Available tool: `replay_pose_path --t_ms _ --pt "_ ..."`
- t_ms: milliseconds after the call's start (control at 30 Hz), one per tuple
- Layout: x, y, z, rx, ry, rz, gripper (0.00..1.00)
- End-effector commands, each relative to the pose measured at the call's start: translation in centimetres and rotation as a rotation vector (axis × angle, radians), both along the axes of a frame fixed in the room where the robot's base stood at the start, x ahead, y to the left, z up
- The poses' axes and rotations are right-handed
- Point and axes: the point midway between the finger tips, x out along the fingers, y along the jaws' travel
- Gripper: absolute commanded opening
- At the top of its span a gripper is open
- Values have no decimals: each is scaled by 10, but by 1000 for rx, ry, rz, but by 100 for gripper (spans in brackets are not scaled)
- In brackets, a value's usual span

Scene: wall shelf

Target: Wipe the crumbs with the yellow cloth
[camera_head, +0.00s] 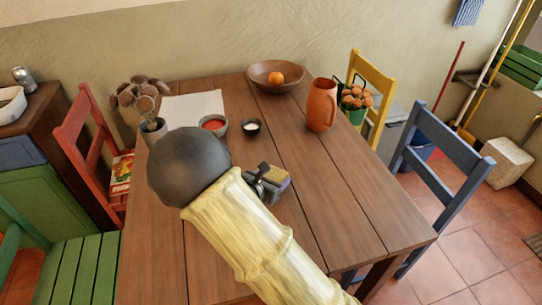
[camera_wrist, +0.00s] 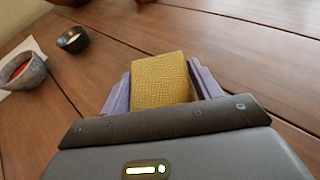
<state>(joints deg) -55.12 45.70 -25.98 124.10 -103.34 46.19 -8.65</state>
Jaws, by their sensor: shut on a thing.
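The yellow cloth (camera_wrist: 160,75) is a thick folded block with a woven texture, held between the two purple-grey fingers of my gripper (camera_wrist: 157,92) in the wrist view. In the head view the cloth (camera_head: 277,178) shows beside my gripper (camera_head: 264,184), over the middle of the wooden table (camera_head: 330,205). I cannot tell whether the cloth touches the tabletop. I make out no crumbs in either view; my arm hides part of the table in the head view.
A bowl with red contents (camera_head: 214,127), a small dark bowl (camera_head: 251,128) and an orange jug (camera_head: 321,104) stand farther back. A wooden bowl (camera_head: 262,74) holds an orange. A vase (camera_head: 153,130) stands at left. The table's right side is clear.

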Motion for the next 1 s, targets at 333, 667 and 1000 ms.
replay_pose_path --t_ms 333,667,1000 --pt "0 -1 35 0 0 -1 38" --pt "2 -8 54 -1 -1 -14 38" --pt "2 -7 53 -2 0 -14 38"
